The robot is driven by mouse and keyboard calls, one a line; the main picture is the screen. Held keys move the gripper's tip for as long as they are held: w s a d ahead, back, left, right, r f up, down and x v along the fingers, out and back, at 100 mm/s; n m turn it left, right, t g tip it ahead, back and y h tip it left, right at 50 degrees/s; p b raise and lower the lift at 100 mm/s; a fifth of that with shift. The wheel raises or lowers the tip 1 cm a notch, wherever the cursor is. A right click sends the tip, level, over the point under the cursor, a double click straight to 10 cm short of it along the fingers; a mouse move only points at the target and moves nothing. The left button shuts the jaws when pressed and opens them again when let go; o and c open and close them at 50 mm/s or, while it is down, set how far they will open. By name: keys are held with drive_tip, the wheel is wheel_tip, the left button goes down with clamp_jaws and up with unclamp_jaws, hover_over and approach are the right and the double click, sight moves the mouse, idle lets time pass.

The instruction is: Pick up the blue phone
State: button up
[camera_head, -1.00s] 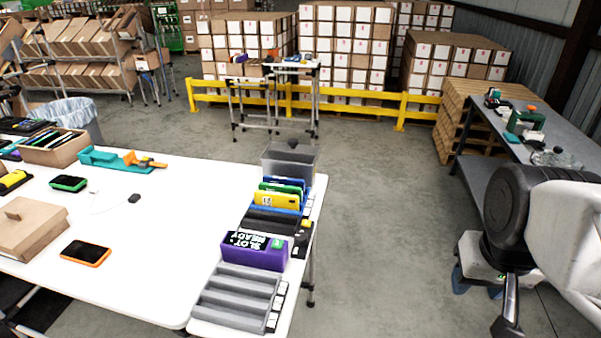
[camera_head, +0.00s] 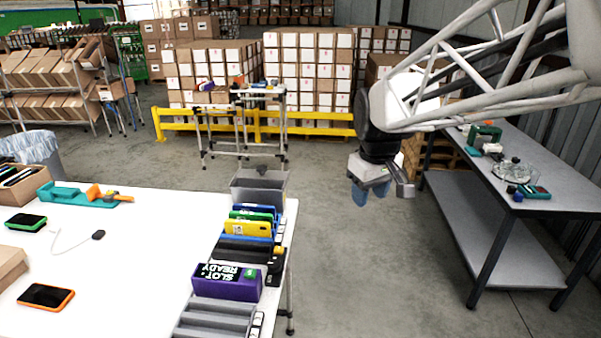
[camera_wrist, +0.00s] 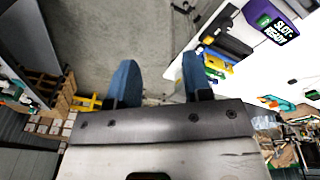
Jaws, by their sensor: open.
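A blue phone-like slab (camera_head: 268,209) stands at the back of a row of upright coloured slabs in a rack on the white table. A green one (camera_head: 252,216) and a yellow one (camera_head: 247,228) stand in front of it and hide most of its face. A blue edge also shows just in front of the yellow one. My gripper (camera_head: 371,192) hangs over the floor aisle, right of the table and well apart from the row. In the wrist view its blue fingers (camera_wrist: 158,72) are spread and empty, with the coloured row off to the right.
A grey bin (camera_head: 258,190) stands behind the row, and a purple "SLOT READY" box (camera_head: 226,282) and grey slotted rack (camera_head: 214,320) stand in front. An orange-edged phone (camera_head: 46,296) and a green-edged one (camera_head: 26,222) lie left. A grey bench (camera_head: 560,185) stands right.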

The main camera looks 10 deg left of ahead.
drive_tip(key=w+a+f+n, duration=0.2)
drive_tip(key=w+a+n, duration=0.1)
drive_tip(key=w+a, duration=0.6)
drive_tip(key=n+g, duration=0.2)
drive_tip(key=n, duration=0.6)
hover_over(253, 205)
drive_tip(key=f, duration=1)
drive_tip(key=d+f, duration=0.1)
drive_tip(key=f, duration=0.4)
drive_tip(key=shift+s+f, duration=0.15)
drive_tip(key=shift+a+f, duration=0.3)
drive_tip(key=shift+a, duration=0.15)
drive_tip(key=shift+f, duration=1.25)
drive_tip(key=shift+f, duration=0.1)
drive_tip(key=shift+f, duration=2.5)
